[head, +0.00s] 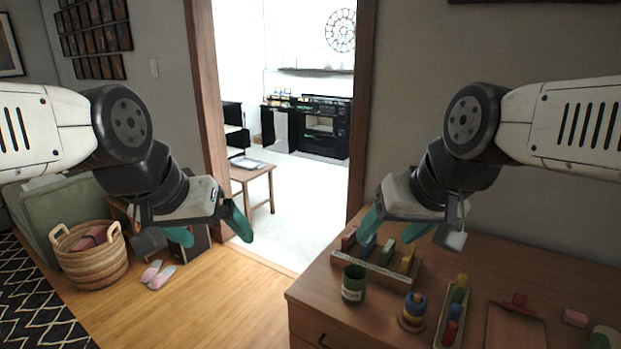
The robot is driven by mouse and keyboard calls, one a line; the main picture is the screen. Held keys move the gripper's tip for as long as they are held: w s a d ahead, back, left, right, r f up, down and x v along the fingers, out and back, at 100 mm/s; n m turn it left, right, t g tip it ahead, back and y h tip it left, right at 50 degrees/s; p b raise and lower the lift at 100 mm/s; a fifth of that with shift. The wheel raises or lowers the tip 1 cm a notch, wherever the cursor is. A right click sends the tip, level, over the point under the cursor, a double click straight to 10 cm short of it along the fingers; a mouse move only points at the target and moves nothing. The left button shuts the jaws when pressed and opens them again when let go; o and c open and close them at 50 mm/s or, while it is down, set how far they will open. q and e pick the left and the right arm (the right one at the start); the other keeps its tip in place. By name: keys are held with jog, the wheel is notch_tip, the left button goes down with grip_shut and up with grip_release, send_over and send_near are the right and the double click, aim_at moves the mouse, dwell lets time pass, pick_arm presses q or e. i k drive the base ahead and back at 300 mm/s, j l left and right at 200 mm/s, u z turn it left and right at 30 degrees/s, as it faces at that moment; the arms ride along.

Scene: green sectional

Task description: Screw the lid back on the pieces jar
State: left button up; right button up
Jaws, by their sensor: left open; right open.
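A dark green cylindrical container (354,284) with a pale label stands upright on the left part of the wooden dresser top. I cannot tell whether it is the pieces jar, or whether its top is open. Another green rounded object (603,338) is cut off at the bottom right corner; it could be a jar or a lid. No lid can be clearly made out. My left gripper (208,232) is open and empty over the floor, left of the dresser. My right gripper (394,227) is open and empty above the dresser's back left part.
The wooden dresser (315,295) holds a block tray (375,271), stacked rings (412,312), a narrow tray of coloured pieces (453,314), a flat wooden board (515,328) and a pink block (575,317). A basket (90,256) and slippers (157,274) are on the floor.

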aim_at(354, 276)
jog(key=z, duration=2.2)
jog(key=k+j+u, duration=0.1)
jog(key=u, duration=1.45)
jog(key=i+l+z, duration=0.1)
jog(key=l, duration=0.3)
jog(key=i+l+z, duration=0.1)
jog(key=l, duration=0.3)
jog(key=i+l+z, duration=0.1)
jog(key=l, duration=0.25)
jog(key=i+l+z, duration=0.1)
jog(key=i+l, duration=0.15)
jog(key=l, duration=0.15)
